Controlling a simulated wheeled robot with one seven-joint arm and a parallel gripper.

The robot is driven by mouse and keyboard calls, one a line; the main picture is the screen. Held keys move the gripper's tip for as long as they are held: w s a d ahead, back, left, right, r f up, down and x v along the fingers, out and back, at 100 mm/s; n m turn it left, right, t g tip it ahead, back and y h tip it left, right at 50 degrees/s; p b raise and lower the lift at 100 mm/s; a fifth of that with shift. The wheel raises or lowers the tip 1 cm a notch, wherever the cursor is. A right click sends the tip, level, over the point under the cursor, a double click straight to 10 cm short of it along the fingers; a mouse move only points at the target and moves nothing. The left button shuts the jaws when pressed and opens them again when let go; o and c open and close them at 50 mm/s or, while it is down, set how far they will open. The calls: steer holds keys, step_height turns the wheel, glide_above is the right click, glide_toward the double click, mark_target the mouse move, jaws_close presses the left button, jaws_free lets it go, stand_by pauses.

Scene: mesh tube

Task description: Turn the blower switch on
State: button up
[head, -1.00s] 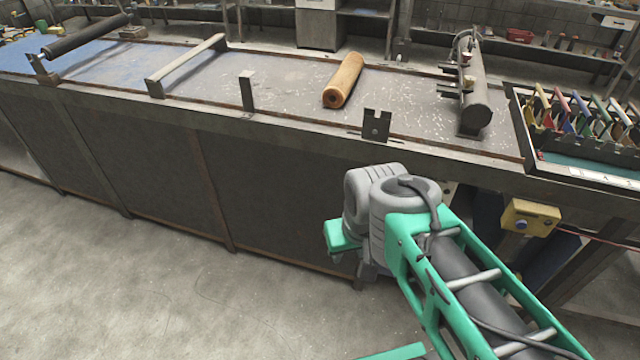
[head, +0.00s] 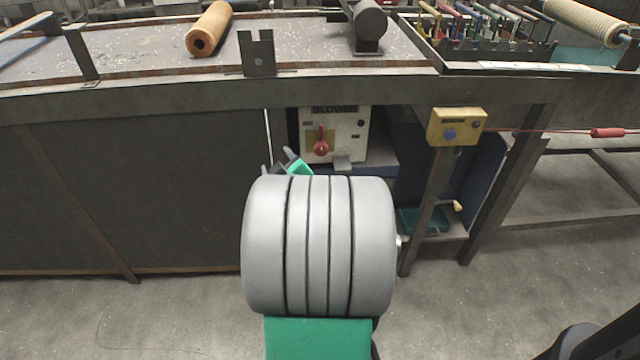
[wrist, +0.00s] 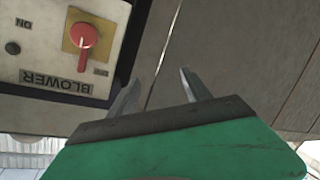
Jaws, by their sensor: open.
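The blower panel (head: 352,128) is a pale box under the bench, labelled BLOWER, and it also shows in the wrist view (wrist: 32,68). Its red switch (head: 320,146) is a knob on a yellow plate, seen at upper left in the wrist view (wrist: 84,36). In the head view its handle points up. My gripper (wrist: 158,80) is open and empty, with its two fingers to the right of the switch in the wrist view, apart from it. In the head view my grey wrist joint hides most of the gripper (head: 280,160), which shows just left of and below the panel.
A yellow box with a blue button (head: 450,134) stands on a post to the right of the panel. A red handle on a cord (head: 606,132) hangs farther right. The bench edge (head: 200,94) runs above the panel. The floor in front is clear.

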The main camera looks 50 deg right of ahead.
mark_target(321, 152)
steer(key=s+d+f+m+g+h+b, duration=0.1)
steer(key=s+d+f+m+h+b, duration=0.15)
steer(key=s+d+h, duration=0.45)
steer(key=shift+n+y, duration=0.25)
steer(key=shift+y, duration=0.65)
steer(key=x, duration=0.5)
steer(key=s+d+x, duration=0.1)
steer(key=x, duration=0.2)
steer(key=shift+d+f, duration=0.15)
steer(key=shift+f, duration=0.2)
jaws_close()
